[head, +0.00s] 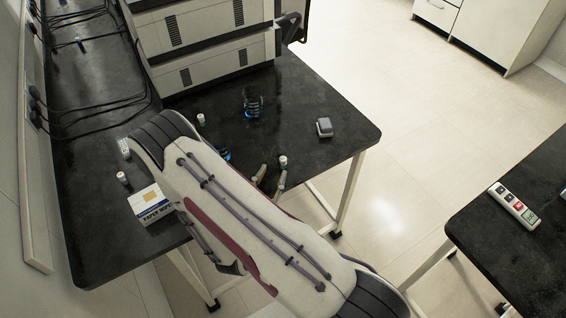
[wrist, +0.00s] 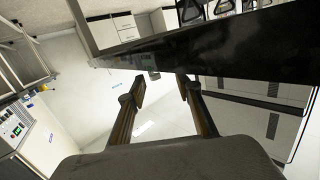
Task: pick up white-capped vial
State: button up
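Several small white-capped vials stand on the black bench in the head view. One vial (head: 283,160) is close beside my gripper (head: 268,180), one (head: 201,120) stands near the instrument stack, and one (head: 122,178) stands at the left by the wipes box. My gripper's two tan fingers also show in the wrist view (wrist: 161,83), spread apart with nothing held between them. My arm hides part of the bench. I cannot clearly make out a vial in the wrist view.
A paper wipes box (head: 150,204) stands left of my arm. A coiled blue-and-black item (head: 252,103) and a grey device (head: 324,127) lie beyond the gripper. Stacked instruments (head: 205,40) fill the back. Bare bench (head: 290,100) lies around the grey device.

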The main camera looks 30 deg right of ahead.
aim_at(282, 162)
jog(key=shift+s+d+n+t+h, duration=0.1)
jog(key=shift+s+n+t+h, duration=0.35)
jog(key=shift+s, duration=0.45)
jog(key=shift+w+d, duration=0.1)
jog(key=shift+d, duration=0.05)
jog(key=shift+x, duration=1.15)
jog(key=shift+w, duration=0.1)
jog(key=shift+r+x, duration=0.15)
jog(key=shift+x, duration=0.6)
jog(key=shift+r+x, duration=0.1)
jog(key=shift+x, duration=1.65)
jog(key=c, duration=0.9)
